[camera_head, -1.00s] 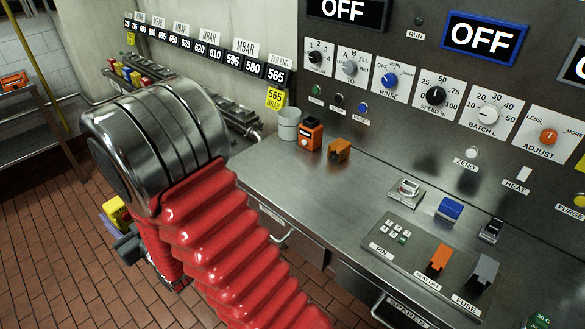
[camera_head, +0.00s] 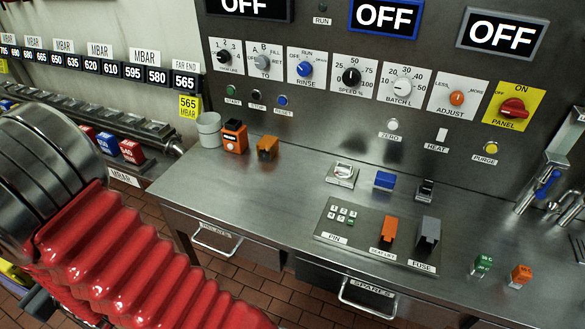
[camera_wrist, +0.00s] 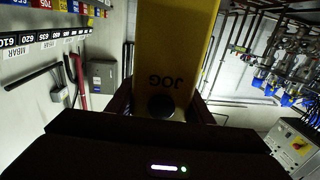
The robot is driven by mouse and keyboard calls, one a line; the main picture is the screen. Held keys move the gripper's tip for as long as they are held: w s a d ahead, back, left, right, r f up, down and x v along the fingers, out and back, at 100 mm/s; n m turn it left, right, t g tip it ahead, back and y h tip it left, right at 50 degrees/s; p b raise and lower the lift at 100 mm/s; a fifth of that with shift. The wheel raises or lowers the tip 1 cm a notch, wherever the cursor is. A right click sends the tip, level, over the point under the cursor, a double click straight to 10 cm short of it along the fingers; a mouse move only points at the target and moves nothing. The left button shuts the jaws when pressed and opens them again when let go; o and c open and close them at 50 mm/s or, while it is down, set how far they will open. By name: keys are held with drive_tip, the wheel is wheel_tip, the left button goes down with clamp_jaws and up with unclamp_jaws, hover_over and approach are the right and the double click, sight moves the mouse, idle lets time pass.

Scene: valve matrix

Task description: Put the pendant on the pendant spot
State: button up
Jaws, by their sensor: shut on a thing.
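The pendant (camera_wrist: 172,50) is a yellow body marked JOG with a dark round knob, upside down in the wrist view. My gripper (camera_wrist: 161,104) is shut on it, with a dark finger at each side. The pendant's far end runs out of the top of the picture. In the head view, my red-sleeved arm covers the lower left and hides most of what is behind it. A bit of yellow shows at the left edge there, and I cannot tell whether it is the pendant. I cannot make out a marked pendant spot.
The steel bench (camera_head: 270,190) bears a grey cup (camera_head: 209,129), an orange device (camera_head: 234,137), an orange block (camera_head: 267,147) and a labelled plate (camera_head: 345,225) with PIN, SEAL LIFT and FUSE places. The control panel (camera_head: 330,100) stands behind. The bench's left front is clear.

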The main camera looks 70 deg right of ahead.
drive_tip(key=s+d+r+m+g+h, duration=0.2)
drive_tip(key=s+d+m+h, duration=0.3)
drive_tip(key=d, duration=1.2)
drive_tip(key=s+d+r+m+g+h, duration=0.1)
drive_tip(key=d+r+m+g+h, duration=0.35)
drive_tip(key=d, duration=1.25)
drive_tip(key=s+d+r+m+g+h, duration=0.25)
drive_tip(key=s+d+h, duration=0.45)
drive_tip(key=s+d, duration=0.9)
drive_tip(key=s+d+r+m+g, duration=0.1)
drive_tip(key=s+d+m+g, duration=0.1)
drive_tip(key=s+d, duration=0.3)
drive_tip(key=s+d+r+m+g+h, duration=0.1)
drive_tip(key=s+d+g, duration=0.4)
drive_tip(key=s, duration=0.7)
drive_tip(key=s+d+r+m+g, duration=0.1)
drive_tip(key=s+d+m+g, duration=0.2)
drive_tip(key=s+d, duration=0.3)
drive_tip(key=shift+s+r+m+g+h, duration=0.2)
drive_tip(key=shift+s+m, duration=0.1)
drive_tip(key=shift+s, duration=0.35)
drive_tip(key=shift+s+r+m+g+h, duration=0.1)
drive_tip(key=shift+s+r+m, duration=0.15)
drive_tip(key=shift+s, duration=0.4)
drive_tip(key=shift+f, duration=0.1)
drive_tip(key=shift+w+f, duration=0.1)
drive_tip(key=shift+f, duration=3.1)
